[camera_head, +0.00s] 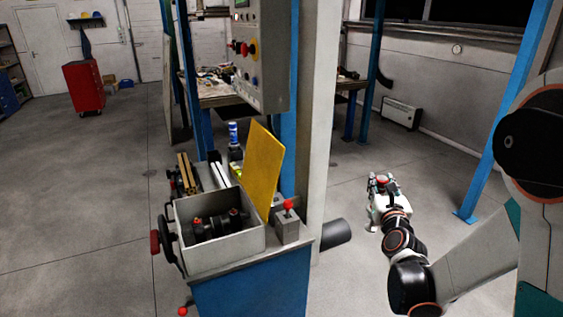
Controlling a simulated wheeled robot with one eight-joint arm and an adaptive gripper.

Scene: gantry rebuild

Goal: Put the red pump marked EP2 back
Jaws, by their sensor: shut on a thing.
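My gripper (381,183) is at the far end of my arm, right of the machine and over the bare floor. It is shut on a small red thing, taken as the red pump (383,181); only a little red shows among the dark fingers. The EP2 mark cannot be read at this size. The grey machine (254,245) has an open box with dark cylindrical parts (221,224) with orange-red ends inside. My gripper is well apart from it. Which place belongs to the pump cannot be told.
A raised yellow lid (263,168) and a red-knobbed lever (288,207) stand at the box's right. A control panel (262,50) hangs above, beside a pale column (321,100). A blue post (490,135) stands right of my gripper.

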